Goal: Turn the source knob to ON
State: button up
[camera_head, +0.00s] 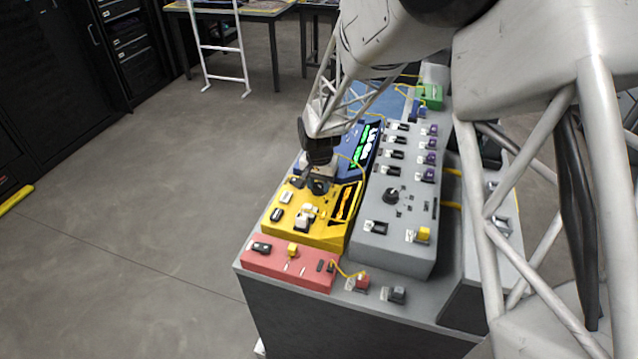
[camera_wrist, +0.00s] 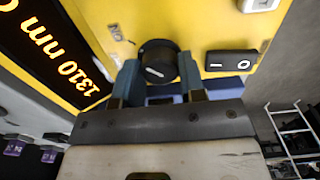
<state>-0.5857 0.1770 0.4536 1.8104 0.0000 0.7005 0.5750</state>
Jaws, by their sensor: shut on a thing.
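The source knob (camera_wrist: 158,58) is a round black knob with a small white mark, on the yellow box (camera_head: 325,236). In the wrist view the two fingers of my gripper (camera_wrist: 160,76) stand on either side of the knob and are shut on it.
A black rocker switch (camera_wrist: 232,60) sits close to the knob on the yellow box. A blue box (camera_head: 352,150) stands behind, a grey panel (camera_head: 380,228) with several switches to the right, and a red box (camera_head: 288,262) in front. Thin yellow cables run between them.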

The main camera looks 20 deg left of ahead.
aim_at(319, 185)
dwell(0.5)
jog(key=o, duration=0.9)
jog(key=shift+r, duration=3.9)
